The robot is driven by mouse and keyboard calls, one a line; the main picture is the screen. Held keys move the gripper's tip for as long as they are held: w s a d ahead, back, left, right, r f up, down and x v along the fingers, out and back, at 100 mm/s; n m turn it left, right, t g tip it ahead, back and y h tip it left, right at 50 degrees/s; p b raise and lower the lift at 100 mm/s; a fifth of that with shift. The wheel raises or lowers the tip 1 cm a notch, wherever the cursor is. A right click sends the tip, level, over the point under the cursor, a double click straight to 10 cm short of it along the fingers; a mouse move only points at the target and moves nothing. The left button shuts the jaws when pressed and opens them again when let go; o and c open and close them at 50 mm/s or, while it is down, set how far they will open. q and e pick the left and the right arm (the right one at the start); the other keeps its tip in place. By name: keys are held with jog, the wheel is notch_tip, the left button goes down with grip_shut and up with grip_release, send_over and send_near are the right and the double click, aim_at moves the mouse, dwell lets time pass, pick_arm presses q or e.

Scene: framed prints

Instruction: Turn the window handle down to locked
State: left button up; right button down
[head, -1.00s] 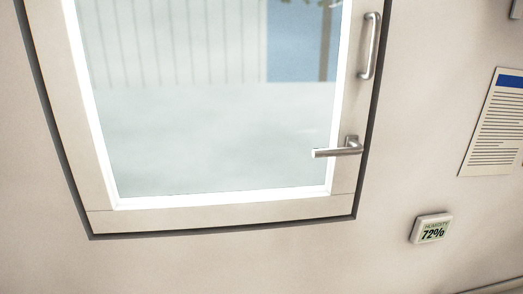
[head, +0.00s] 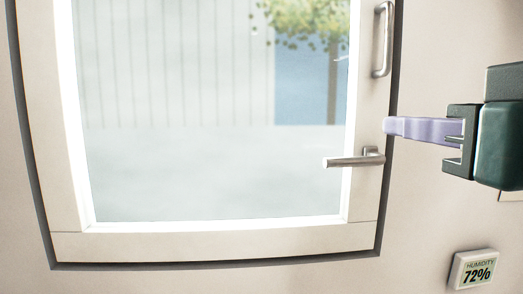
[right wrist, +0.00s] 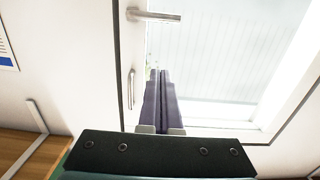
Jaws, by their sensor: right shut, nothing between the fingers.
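The window handle (head: 352,159) is a metal lever on the right side of the window frame, lying about level and pointing left over the glass. It also shows in the right wrist view (right wrist: 155,16). The window (head: 210,165) appears closed in its frame. My right gripper (head: 388,126) has pale purple fingers and is shut and empty. In the head view it shows above and to the right of the handle, apart from it. In the right wrist view its fingers (right wrist: 160,74) lie together below the handle. My left gripper is not in view.
A vertical metal pull bar (head: 382,40) is on the frame above the handle. A humidity display (head: 474,269) reading 72% is on the wall at lower right. The right wrist view shows a wooden surface (right wrist: 25,145) and a paper notice (right wrist: 6,50) on the left.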

jog(key=w, duration=0.1)
jog(key=p, duration=0.3)
send_over(350, 158)
jog(key=s, duration=0.4)
jog(key=f, duration=0.3)
jog(key=w+f+p, duration=0.1)
jog(key=shift+w+a+f, duration=0.1)
jog(key=shift+a+f, duration=0.15)
